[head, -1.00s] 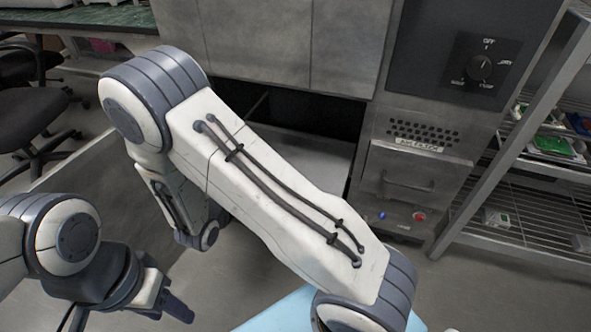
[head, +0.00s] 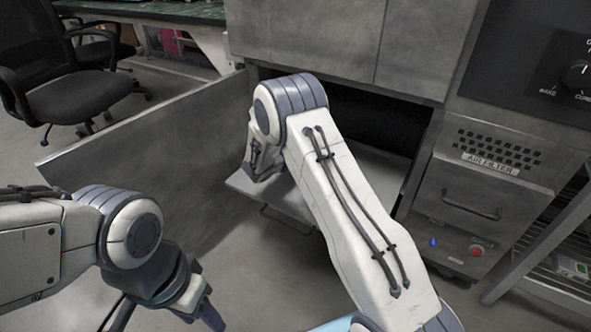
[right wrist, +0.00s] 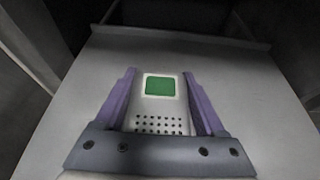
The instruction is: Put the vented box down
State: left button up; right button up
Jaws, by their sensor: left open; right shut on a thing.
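The vented box (right wrist: 158,112) is pale, with a green panel on top and rows of small dark holes. In the right wrist view it sits between the two purple fingers of my right gripper (right wrist: 160,82), which is shut on it. The box is over the pale grey pull-out shelf (right wrist: 240,88); I cannot tell whether it touches it. In the head view the shelf (head: 262,192) shows below the cabinet opening, and my right arm hides the box and gripper. My left gripper (head: 207,308) is open and empty at the lower left, away from the shelf.
A dark cabinet opening (head: 375,125) lies behind the shelf. An open grey metal door or panel (head: 140,160) stands to the left. An air filter unit (head: 480,200) with a handle is at the right. A black chair (head: 75,85) stands at the far left.

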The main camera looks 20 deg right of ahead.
jog(key=shift+w+a+f+b, duration=0.4)
jog(key=shift+w+a+f, duration=0.4)
jog(key=shift+a, duration=0.15)
jog(key=shift+f+b, duration=1.35)
jog(key=shift+f, duration=0.65)
jog(key=o, duration=1.5)
jog(key=shift+c, duration=0.2)
